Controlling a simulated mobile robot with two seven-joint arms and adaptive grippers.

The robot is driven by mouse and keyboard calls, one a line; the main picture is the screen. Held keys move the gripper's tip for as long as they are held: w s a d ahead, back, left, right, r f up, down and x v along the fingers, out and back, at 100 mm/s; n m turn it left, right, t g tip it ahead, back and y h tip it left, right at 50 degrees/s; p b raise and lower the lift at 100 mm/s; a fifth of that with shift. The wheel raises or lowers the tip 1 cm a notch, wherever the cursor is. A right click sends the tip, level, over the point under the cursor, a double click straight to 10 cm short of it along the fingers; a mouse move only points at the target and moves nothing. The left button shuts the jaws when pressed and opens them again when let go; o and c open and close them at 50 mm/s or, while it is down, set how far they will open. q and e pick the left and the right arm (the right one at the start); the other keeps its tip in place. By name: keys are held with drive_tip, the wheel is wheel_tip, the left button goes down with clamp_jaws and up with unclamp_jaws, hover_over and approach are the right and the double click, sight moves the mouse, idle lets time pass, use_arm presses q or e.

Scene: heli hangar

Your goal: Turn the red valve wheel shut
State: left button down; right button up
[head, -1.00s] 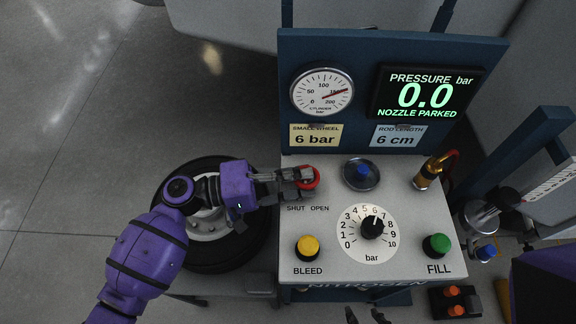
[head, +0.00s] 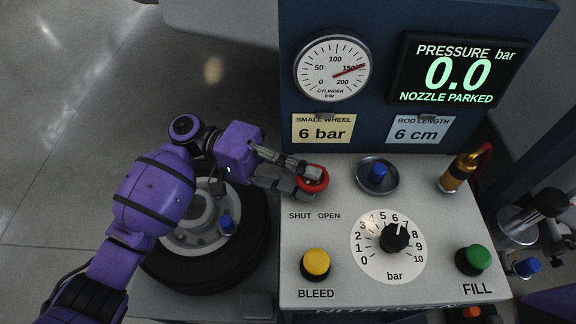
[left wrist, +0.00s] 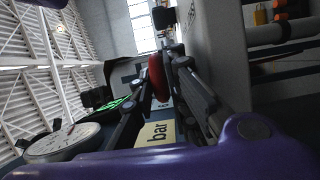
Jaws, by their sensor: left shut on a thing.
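The red valve wheel (head: 318,179) stands at the upper left of the panel's top, above the SHUT and OPEN labels. My left gripper (head: 306,179) reaches in from the left and is shut on the wheel, its fingers covering the wheel's left part. The wheel also shows in the left wrist view (left wrist: 158,77), edge-on between the two dark fingers. How far the wheel is turned cannot be told. My right gripper is not in view.
The pressure display (head: 459,70) reads 0.0, nozzle parked. A tyre (head: 225,265) lies left of the panel.

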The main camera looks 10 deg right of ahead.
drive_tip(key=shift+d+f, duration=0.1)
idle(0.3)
use_arm(q)
drive_tip(key=c, duration=2)
unclamp_jaws()
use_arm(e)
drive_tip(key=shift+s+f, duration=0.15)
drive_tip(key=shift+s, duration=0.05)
use_arm(q)
drive_tip(key=v, duration=1.2)
drive_tip(key=shift+d, duration=0.1)
